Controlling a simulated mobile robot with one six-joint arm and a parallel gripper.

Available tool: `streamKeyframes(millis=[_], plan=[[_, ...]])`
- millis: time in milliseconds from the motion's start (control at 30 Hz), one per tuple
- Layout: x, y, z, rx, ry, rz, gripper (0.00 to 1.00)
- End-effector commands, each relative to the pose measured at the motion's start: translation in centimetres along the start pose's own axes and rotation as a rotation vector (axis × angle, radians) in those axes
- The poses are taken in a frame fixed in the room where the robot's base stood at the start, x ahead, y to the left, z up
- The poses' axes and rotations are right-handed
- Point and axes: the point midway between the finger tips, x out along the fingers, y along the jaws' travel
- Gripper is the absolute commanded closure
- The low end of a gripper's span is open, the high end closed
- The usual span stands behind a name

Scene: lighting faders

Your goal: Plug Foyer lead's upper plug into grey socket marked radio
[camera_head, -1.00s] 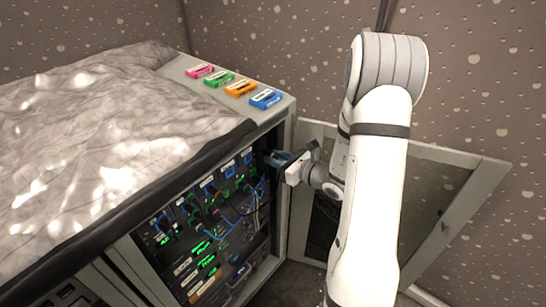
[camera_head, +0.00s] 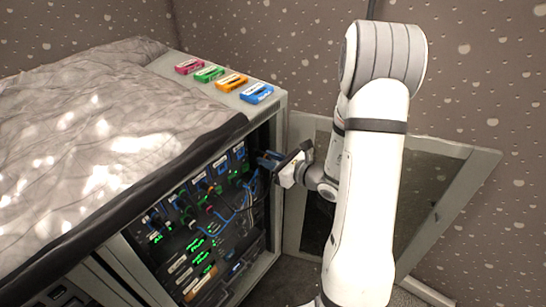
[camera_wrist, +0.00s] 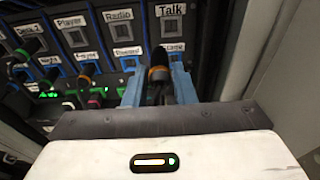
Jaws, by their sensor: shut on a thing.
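My gripper (camera_wrist: 157,90) has blue fingers shut on a black plug with an orange band (camera_wrist: 158,72). The plug stands between the fingertips in front of the socket panel, just below the socket labelled Talk (camera_wrist: 172,32). The grey socket marked Radio (camera_wrist: 122,34) is left of Talk in the upper row, with its square face visible and nothing seen in it. In the head view my gripper (camera_head: 271,160) reaches into the upper right of the open cabinet. Whether the held plug is the Foyer lead's upper one cannot be told, and its cable is mostly hidden.
Other plugs with green (camera_wrist: 34,47) and orange (camera_wrist: 89,70) bands sit in the panel at left. Blue and dark cables (camera_head: 243,202) hang across the cabinet front. The cabinet's right frame (camera_wrist: 221,50) is close beside my gripper. An open door (camera_head: 455,200) stands behind my arm.

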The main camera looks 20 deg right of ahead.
Motion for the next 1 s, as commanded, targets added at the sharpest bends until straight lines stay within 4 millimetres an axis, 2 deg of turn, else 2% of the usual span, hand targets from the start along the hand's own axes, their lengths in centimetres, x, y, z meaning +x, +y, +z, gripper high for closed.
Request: streamKeyframes(millis=[433, 533, 1000], plan=[[0.0, 3.7, -0.1, 0.000, 0.000, 0.001, 1.00], [0.0, 3.9, 0.4, 0.003, -0.001, 0.003, 1.00], [0.1, 5.2, 0.4, 0.006, -0.002, 0.006, 1.00]])
